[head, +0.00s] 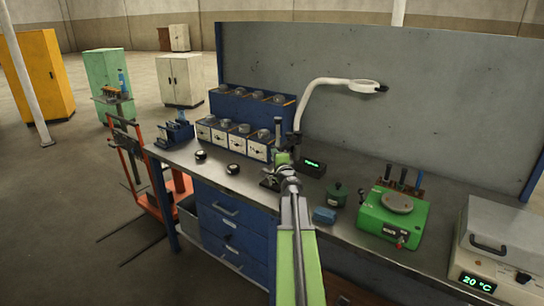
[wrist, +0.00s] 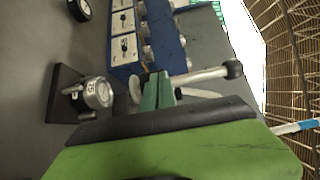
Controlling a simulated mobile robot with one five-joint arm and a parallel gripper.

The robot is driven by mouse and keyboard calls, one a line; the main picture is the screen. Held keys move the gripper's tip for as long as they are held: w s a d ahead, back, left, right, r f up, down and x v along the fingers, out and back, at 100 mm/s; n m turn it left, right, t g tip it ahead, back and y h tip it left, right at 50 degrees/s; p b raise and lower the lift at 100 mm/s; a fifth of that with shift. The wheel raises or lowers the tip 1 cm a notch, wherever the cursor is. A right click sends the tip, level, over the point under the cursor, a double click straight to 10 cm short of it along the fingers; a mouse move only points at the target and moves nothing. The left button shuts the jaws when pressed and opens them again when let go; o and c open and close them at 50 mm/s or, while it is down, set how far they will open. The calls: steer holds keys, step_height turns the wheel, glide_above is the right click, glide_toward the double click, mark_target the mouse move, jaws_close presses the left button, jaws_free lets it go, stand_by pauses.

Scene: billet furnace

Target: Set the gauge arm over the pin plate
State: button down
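A stand on the bench has an upright silver post (head: 277,130) with a dark top, just behind my gripper (head: 284,160). In the wrist view, turned on its side, a silver rod (wrist: 205,74) ends in a black knob, beside a dark green piece (wrist: 157,92). A round silver dial (wrist: 98,92) sits by a black base (wrist: 62,95). These look like the gauge arm's parts; I cannot tell the pin plate for certain. My gripper's lime-green, black-edged part fills the lower wrist view. Whether it touches the rod or is closed on it is hidden.
A magnifier lamp (head: 345,84) arches above the bench. A black display box (head: 312,168), a dark green pot (head: 337,195), a blue block (head: 325,215) and a green machine (head: 390,225) stand to the right. White-fronted boxes (head: 240,141) and two black knobs stand left.

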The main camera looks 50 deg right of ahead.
steer(key=s+a, duration=0.1)
steer(key=a, duration=0.8)
steer(key=shift+a+r, duration=0.15)
steer(key=shift+a, duration=0.05)
steer(key=shift+s, duration=0.1)
